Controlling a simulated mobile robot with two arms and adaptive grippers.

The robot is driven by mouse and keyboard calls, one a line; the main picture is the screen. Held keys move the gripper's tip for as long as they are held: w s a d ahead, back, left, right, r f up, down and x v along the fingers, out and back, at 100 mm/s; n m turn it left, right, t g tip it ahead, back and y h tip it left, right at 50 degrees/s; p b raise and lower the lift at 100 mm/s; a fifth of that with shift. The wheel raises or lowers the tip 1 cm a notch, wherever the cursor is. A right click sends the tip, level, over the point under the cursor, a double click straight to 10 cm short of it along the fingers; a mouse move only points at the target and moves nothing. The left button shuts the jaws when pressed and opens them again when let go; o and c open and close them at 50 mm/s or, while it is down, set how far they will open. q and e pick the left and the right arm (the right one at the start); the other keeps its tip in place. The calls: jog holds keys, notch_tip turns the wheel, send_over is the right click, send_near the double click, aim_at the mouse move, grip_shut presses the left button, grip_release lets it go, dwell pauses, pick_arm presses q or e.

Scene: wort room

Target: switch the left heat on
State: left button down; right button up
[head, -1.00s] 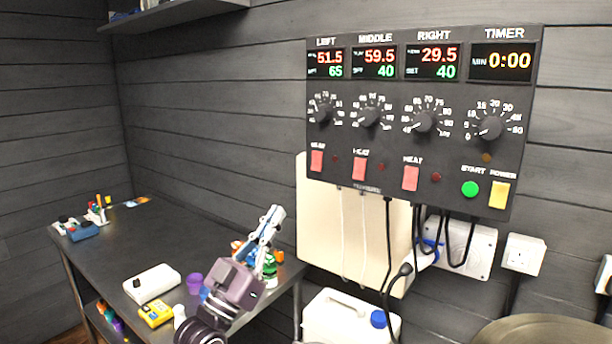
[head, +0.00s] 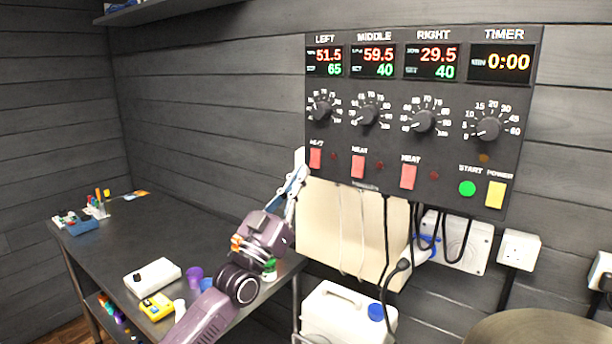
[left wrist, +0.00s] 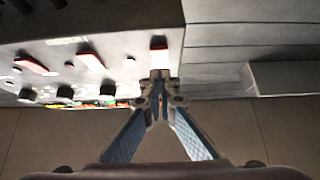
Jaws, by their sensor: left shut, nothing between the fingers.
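The dark control panel (head: 425,110) hangs on the wall with displays, knobs and red heat switches. The left heat switch (head: 316,158) is the red rocker under the LEFT column; the small lamp beside it looks dark. The LEFT display (head: 325,62) reads 51.5 over 65. My left gripper (head: 301,172) is shut and empty, its tips just below and left of that switch. In the left wrist view, the closed fingertips (left wrist: 160,78) point at a red switch (left wrist: 158,46); I cannot tell whether they touch. My right gripper is out of view.
The middle heat switch (head: 358,167) and right heat switch (head: 408,176) sit to the right. Cables hang below the panel before a cream board (head: 335,225). A white canister (head: 345,318) stands below. A dark table (head: 150,235) holds small items.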

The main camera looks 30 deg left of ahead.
pick_arm(q)
jog(key=w, duration=0.1)
jog(key=w+b, duration=0.1)
jog(key=shift+w+d+f, duration=0.2)
jog(key=shift+w+f, duration=0.1)
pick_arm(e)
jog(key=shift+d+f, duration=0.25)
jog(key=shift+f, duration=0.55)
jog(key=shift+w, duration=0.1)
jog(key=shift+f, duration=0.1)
